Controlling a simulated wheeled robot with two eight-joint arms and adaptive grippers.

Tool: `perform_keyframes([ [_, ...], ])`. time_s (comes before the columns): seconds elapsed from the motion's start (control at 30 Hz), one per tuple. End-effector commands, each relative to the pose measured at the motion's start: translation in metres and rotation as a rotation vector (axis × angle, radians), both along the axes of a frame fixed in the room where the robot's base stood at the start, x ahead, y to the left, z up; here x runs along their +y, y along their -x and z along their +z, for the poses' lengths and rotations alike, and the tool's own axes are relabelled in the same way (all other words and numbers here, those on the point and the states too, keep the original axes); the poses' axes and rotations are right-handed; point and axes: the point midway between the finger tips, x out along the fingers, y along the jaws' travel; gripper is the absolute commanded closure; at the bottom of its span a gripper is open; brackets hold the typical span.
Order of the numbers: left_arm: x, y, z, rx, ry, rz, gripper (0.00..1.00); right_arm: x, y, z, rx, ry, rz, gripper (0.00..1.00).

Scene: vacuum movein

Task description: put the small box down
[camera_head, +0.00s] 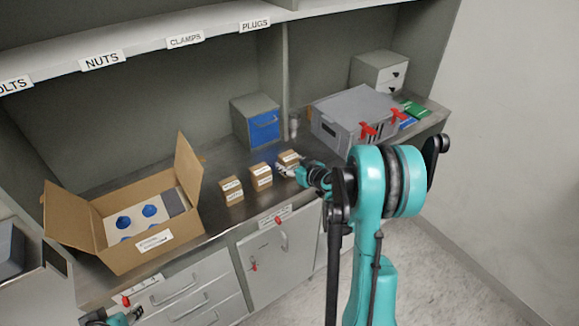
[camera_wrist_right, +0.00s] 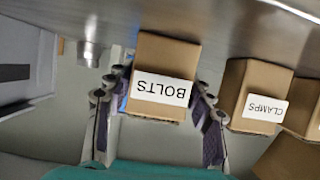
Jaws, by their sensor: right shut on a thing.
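A small brown box (camera_head: 289,157) is between the fingers of my right gripper (camera_head: 287,169), at the right end of a row of small boxes on the counter. In the right wrist view this box (camera_wrist_right: 165,55) shows a BOLTS label, upside down, with a finger on either side. My right gripper is shut on it. I cannot tell whether its base touches the counter. Part of my left gripper (camera_head: 112,318) shows at the bottom left edge, cut off, so its opening is unclear.
Two more small boxes stand left of it: one in the middle (camera_head: 261,176), labelled CLAMPS in the wrist view (camera_wrist_right: 256,95), and one further left (camera_head: 231,191). An open carton (camera_head: 125,252), a grey bin with a blue front (camera_head: 264,128) and a grey case (camera_head: 352,107) flank them on the counter (camera_head: 217,213).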

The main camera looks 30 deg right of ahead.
Motion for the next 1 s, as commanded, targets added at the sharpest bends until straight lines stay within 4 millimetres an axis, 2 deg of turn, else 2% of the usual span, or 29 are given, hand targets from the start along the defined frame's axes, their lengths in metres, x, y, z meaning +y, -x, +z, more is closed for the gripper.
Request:
perform_keyframes([
  [0.27,0.000,0.000,-0.002,0.000,0.000,0.000,0.60,0.000,0.000,-0.002,0.001,0.000,0.000,0.84],
  [0.3,0.000,0.000,-0.003,0.000,0.000,0.000,0.60,0.000,0.000,-0.003,0.001,0.000,0.000,0.45],
  [0.37,0.000,0.000,-0.002,0.000,0.000,0.000,0.60,0.000,0.000,-0.002,0.001,0.000,0.000,0.29],
  [0.4,0.000,0.000,-0.001,0.000,0.000,0.000,0.60,0.000,0.000,-0.001,0.001,0.000,0.000,0.27],
  [0.77,0.000,0.000,0.003,0.000,0.000,0.000,0.60,0.000,0.000,0.003,0.001,0.000,0.000,0.27],
  [0.87,0.000,0.000,0.007,0.000,0.000,0.000,0.60,-0.002,0.012,0.008,0.001,0.000,-0.002,0.27],
  [1.0,0.000,0.000,0.015,0.000,0.000,0.000,0.60,-0.004,0.039,0.020,0.001,-0.001,-0.004,0.27],
])
